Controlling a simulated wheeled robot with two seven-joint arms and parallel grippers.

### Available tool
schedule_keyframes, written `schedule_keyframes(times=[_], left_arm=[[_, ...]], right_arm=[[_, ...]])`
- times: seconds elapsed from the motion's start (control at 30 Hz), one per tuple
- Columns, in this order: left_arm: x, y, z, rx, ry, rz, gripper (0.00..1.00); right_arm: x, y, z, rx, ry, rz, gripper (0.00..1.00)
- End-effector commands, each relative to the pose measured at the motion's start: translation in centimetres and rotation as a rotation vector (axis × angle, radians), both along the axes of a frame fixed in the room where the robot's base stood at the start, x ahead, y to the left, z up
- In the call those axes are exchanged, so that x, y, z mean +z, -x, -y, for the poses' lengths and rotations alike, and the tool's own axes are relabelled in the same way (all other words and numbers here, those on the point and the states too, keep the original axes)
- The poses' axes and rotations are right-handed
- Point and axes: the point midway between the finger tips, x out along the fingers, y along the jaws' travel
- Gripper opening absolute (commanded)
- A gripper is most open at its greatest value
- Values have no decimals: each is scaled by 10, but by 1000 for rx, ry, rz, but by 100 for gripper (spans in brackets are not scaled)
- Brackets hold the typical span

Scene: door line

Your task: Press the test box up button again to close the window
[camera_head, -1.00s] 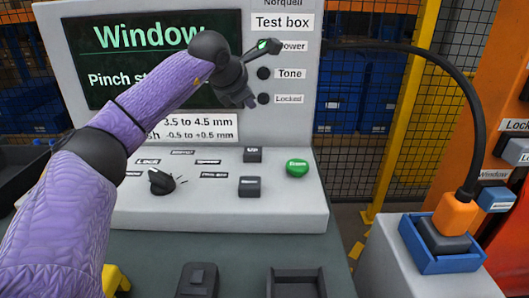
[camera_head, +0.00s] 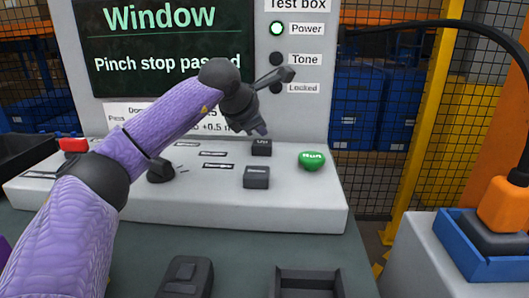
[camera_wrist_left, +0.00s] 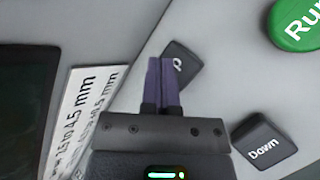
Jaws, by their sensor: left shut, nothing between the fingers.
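The test box (camera_head: 330,205) shows a screen (camera_head: 160,45) reading "Window" and "Pinch stop passed". The dark Up button (camera_head: 261,147) sits on its sloped panel, above the Down button (camera_head: 256,177). My left gripper (camera_head: 262,131) is shut and empty, its tips just above and behind the Up button in the head view. In the left wrist view the closed fingers (camera_wrist_left: 164,62) overlap the Up button (camera_wrist_left: 184,66) and hide part of its label. Whether they touch it cannot be told. My right gripper is not in view.
The green Run button (camera_head: 312,160) lies right of the Up button. A dark knob (camera_head: 161,170) is at left, partly behind my arm. The green Power lamp (camera_head: 277,28) is lit. A blue holder (camera_head: 475,260) with an orange plug (camera_head: 503,203) stands at right.

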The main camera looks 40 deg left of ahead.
Motion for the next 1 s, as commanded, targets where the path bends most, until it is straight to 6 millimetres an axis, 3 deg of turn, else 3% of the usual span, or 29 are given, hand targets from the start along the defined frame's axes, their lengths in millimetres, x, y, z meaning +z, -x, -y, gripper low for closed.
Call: schedule_keyframes(times=[1.0], left_arm=[[0, 0, 0, 0, 0, 1, 0]], right_arm=[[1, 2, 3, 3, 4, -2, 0]])
